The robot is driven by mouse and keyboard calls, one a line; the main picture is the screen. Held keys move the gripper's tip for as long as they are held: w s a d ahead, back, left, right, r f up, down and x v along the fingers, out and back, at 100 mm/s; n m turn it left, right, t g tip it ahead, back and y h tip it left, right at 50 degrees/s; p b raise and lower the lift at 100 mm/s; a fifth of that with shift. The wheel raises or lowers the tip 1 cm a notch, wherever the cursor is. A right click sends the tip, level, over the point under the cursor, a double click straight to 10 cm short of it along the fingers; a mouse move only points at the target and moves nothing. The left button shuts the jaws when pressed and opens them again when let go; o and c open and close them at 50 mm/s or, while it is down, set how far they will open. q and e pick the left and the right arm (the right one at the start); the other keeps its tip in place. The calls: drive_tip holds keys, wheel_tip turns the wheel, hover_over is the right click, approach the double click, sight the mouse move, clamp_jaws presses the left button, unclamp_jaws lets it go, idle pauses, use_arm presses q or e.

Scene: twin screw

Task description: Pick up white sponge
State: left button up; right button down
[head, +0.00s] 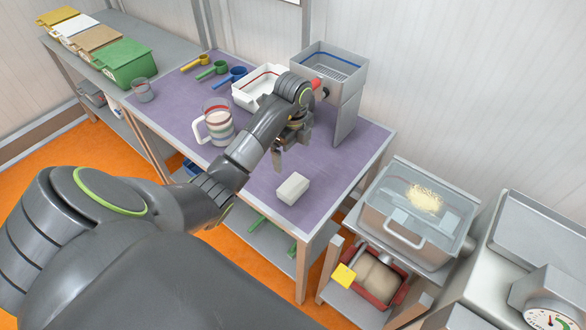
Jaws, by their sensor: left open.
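The white sponge (293,188) is a small pale block lying on the purple table top (345,170), near its front right edge. My left arm reaches in from the left over the table. My left gripper (278,163) hangs above the table, behind and slightly left of the sponge, pointing down. It is open with nothing seen between its fingers, and it is apart from the sponge. My right gripper is not in view.
A clear lidded container (415,215) and a scale (550,303) are at the right. The table right of the sponge is clear.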

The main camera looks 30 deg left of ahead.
sight(293, 185)
use_arm(q)
wheel_tip(293, 185, down, 13)
drive_tip(key=b, duration=1.2)
wheel_tip(293, 185, down, 2)
drive_tip(key=shift+w+f+b, duration=0.1)
drive_tip(key=shift+b, duration=0.95)
drive_tip(key=shift+f+p, duration=0.35)
drive_tip(key=shift+p, duration=0.2)
drive_tip(key=shift+f, duration=0.35)
drive_tip(key=c, duration=0.8)
